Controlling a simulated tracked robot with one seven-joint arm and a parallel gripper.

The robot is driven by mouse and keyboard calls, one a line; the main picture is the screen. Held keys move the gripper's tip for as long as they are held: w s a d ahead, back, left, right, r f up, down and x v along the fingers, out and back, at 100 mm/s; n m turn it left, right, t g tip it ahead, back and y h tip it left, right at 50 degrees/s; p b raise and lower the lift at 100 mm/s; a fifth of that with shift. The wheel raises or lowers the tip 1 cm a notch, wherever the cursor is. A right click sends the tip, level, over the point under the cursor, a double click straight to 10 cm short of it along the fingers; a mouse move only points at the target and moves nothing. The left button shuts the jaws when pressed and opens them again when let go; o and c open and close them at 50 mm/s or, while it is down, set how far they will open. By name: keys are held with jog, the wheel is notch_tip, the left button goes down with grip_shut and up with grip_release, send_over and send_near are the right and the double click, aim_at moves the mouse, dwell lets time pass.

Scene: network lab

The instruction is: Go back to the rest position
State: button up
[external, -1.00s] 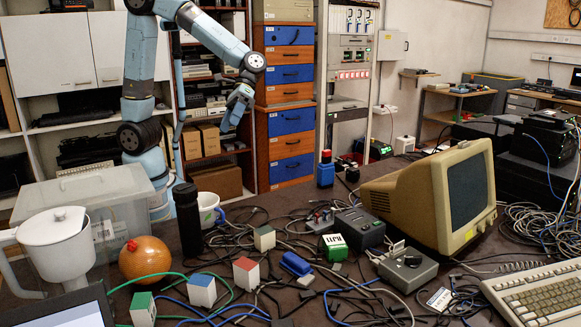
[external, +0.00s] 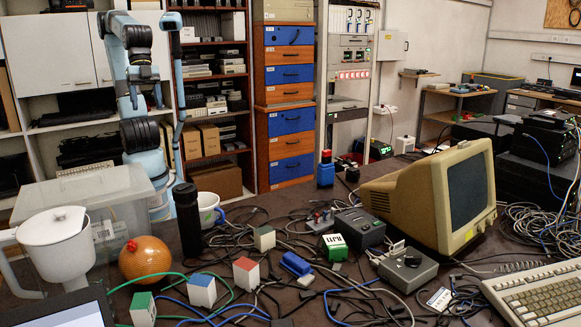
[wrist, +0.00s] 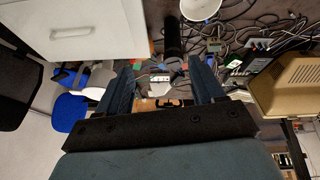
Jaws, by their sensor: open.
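My gripper (external: 145,97) is drawn in close to my arm's column at the left of the external view, above the far side of the table (external: 330,210). It points downward and holds nothing. In the wrist view my gripper (wrist: 163,78) has its two dark fingers well apart, with the cluttered tabletop far below between them. Nothing touches the fingers.
A clear plastic box (external: 118,208), a white jug (external: 58,243), a black cylinder (external: 187,222) and a white mug (external: 207,208) stand at the table's left. Small blocks and cables lie mid-table. A beige monitor (external: 415,197) stands right. Shelves (external: 213,60) are behind.

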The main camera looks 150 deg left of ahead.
jog(key=shift+s+d+r+m+t, duration=0.1)
jog(key=shift+s+d+m+t, duration=0.1)
jog(key=shift+s+m, duration=0.25)
jog(key=shift+s+d+m+t, duration=0.1)
jog(key=shift+s+m+t, duration=0.1)
jog(key=shift+s+m, duration=0.2)
dwell(0.7)
